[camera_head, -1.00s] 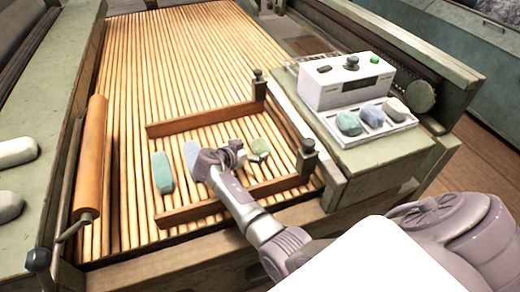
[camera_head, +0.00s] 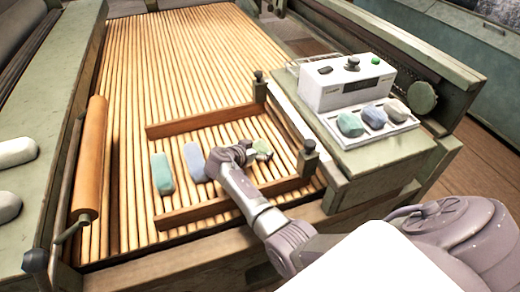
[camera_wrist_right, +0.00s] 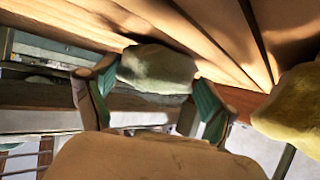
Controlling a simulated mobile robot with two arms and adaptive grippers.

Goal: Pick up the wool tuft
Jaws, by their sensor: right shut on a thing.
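My right gripper (camera_head: 246,152) is low inside the wooden frame on the slatted lattice. In the right wrist view its two green-padded fingers (camera_wrist_right: 152,90) are shut on a pale grey-green wool tuft (camera_wrist_right: 157,68). In the head view the gripper mostly hides that tuft. A green tuft (camera_head: 162,173) and a blue-grey tuft (camera_head: 194,162) lie to the left inside the frame. My left gripper is not in view.
The wooden frame (camera_head: 200,124) borders the tufts. Right of it stands a white control box (camera_head: 345,88) with a tray (camera_head: 400,126) holding several coloured lumps. An orange roller (camera_head: 90,160) runs along the left. The lattice (camera_head: 190,60) beyond the frame is clear.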

